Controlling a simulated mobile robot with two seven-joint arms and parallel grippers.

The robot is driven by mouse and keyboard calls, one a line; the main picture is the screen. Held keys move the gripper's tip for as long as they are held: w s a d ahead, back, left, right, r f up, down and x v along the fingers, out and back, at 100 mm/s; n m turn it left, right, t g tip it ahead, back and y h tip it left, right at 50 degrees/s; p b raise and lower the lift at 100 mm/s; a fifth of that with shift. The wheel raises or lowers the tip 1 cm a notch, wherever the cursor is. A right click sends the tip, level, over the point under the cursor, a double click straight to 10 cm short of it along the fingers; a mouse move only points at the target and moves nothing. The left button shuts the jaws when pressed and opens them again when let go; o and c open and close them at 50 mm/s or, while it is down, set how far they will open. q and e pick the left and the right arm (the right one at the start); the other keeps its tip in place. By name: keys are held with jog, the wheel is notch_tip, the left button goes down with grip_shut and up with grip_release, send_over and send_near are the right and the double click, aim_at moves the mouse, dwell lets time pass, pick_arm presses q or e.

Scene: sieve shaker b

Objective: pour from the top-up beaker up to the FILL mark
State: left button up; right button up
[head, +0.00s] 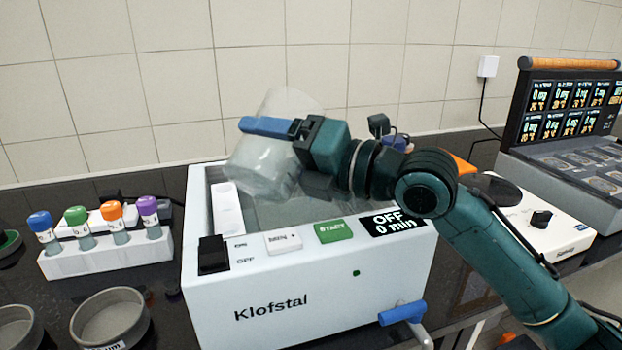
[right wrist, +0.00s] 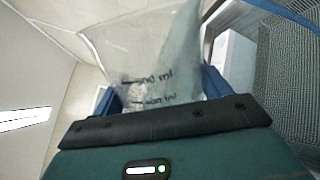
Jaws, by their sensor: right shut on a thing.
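A clear beaker (head: 268,160) is held tilted above the open tank of the white Klofstal machine (head: 300,290) in the head view. My right gripper (head: 268,127) is shut on the beaker from the right. In the right wrist view the beaker (right wrist: 150,50) sits between the blue fingers (right wrist: 158,95), with dark volume marks on its wall. Whether liquid is leaving the beaker is not clear. The tank's inside shows partly, behind the beaker and gripper. I cannot make out the FILL mark. My left gripper is not in view.
A white rack (head: 108,258) with several coloured-cap vials stands left. Round sieves (head: 110,318) lie at the front left. A blue-handled tap (head: 402,312) sticks out at the machine's front. A white stirrer plate (head: 530,215) and a display unit (head: 570,120) stand right.

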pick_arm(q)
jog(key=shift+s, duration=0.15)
pick_arm(e)
jog(key=shift+m, duration=0.3)
dwell(0.4)
pick_arm(q)
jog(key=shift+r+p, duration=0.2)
jog(key=shift+p, duration=0.15)
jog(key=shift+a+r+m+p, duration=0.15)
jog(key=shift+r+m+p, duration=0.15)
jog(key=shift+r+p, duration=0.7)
pick_arm(e)
jog(key=shift+w+d+f+m+p, duration=0.1)
jog(key=shift+m+p, duration=0.05)
jog(key=shift+m, duration=0.5)
jog(key=shift+f+m+p, duration=0.1)
jog(key=shift+m+p, duration=0.05)
jog(key=shift+m, duration=0.5)
dwell(1.8)
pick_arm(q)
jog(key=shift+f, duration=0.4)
pick_arm(e)
jog(key=shift+w+d+f+m, duration=0.15)
jog(key=shift+w+d+m, duration=0.15)
jog(key=shift+w+m, duration=0.35)
dwell(1.2)
